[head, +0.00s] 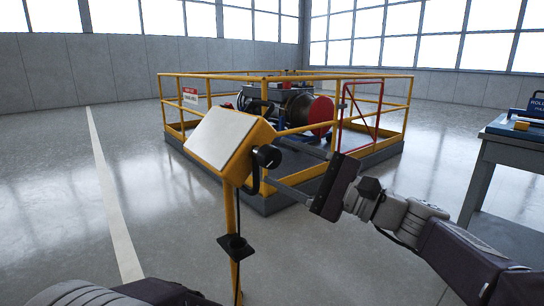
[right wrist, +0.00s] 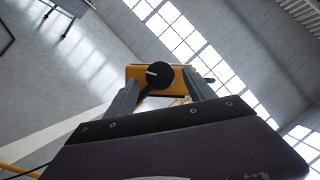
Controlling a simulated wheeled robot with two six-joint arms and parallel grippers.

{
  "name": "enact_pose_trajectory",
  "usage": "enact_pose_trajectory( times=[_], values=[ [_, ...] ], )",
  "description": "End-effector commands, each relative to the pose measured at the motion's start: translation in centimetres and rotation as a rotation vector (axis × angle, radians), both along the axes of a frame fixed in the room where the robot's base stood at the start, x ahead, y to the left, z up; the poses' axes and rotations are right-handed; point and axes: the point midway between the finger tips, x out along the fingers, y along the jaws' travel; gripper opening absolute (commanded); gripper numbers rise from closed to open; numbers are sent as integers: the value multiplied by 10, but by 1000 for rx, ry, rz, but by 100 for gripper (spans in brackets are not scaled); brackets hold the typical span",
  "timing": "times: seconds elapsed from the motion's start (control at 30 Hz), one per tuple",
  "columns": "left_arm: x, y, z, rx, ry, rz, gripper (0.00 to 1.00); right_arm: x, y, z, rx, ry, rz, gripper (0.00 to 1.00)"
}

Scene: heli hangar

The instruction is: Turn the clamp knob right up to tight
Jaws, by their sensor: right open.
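The clamp knob (head: 267,157) is black and round, on the right side of a yellow box with a pale sloped face (head: 222,140) on a yellow post. In the right wrist view the knob (right wrist: 160,75) faces me, with a white pointer mark toward the left. My right gripper (head: 274,163) is open, coming from the right. Its two fingers point at the knob, one above and one below it in the head view. In the right wrist view the knob shows between the fingertips; I cannot tell whether they touch it. My left gripper is not in view.
A black cable hangs below the knob, and a black bracket (head: 236,246) sits lower on the post. Behind stands a yellow railing (head: 210,76) around a machine with a red drum end (head: 321,115). A grey table (head: 508,148) stands at right. Floor at left is clear.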

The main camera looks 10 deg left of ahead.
Motion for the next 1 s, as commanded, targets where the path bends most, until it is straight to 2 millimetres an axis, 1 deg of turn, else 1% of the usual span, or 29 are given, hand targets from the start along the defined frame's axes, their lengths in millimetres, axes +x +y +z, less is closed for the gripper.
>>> enact_pose_trajectory(
  times=[0.03, 0.1, 0.2, 0.27, 0.4, 0.57, 0.63, 0.67, 0.73, 0.77, 0.8, 0.87, 0.9, 0.97, 1.0],
  values=[
    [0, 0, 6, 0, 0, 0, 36, -3, -12, 1, 1, 1, -6, 63],
    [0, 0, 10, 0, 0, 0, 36, -7, -26, -2, 0, 2, -6, 63],
    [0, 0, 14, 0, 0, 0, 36, -12, -41, -6, 0, 2, -4, 63],
    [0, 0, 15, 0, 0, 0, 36, -15, -47, -8, 1, 1, -4, 63],
    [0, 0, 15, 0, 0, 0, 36, -18, -52, -10, 1, 0, 0, 63],
    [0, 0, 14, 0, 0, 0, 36, -18, -52, -11, 0, 0, 1, 63],
    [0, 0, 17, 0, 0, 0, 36, -18, -52, -8, 0, 0, 1, 63],
    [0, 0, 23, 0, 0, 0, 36, -18, -52, -3, 1, -1, 2, 63],
    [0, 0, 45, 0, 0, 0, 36, -19, -50, 19, 0, 5, 5, 63],
    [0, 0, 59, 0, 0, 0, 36, -23, -47, 17, -23, 38, 17, 63],
    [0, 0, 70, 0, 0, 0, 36, -31, -42, -14, -123, 98, 38, 63],
    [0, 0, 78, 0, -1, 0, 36, -43, -42, -68, -293, 173, 55, 63],
    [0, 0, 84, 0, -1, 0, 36, -54, -46, -103, -413, 213, 68, 63],
    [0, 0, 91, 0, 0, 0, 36, -73, -59, -154, -597, 259, 93, 63],
    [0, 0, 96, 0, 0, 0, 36, -88, -72, -186, -720, 279, 114, 63]
  ],
)
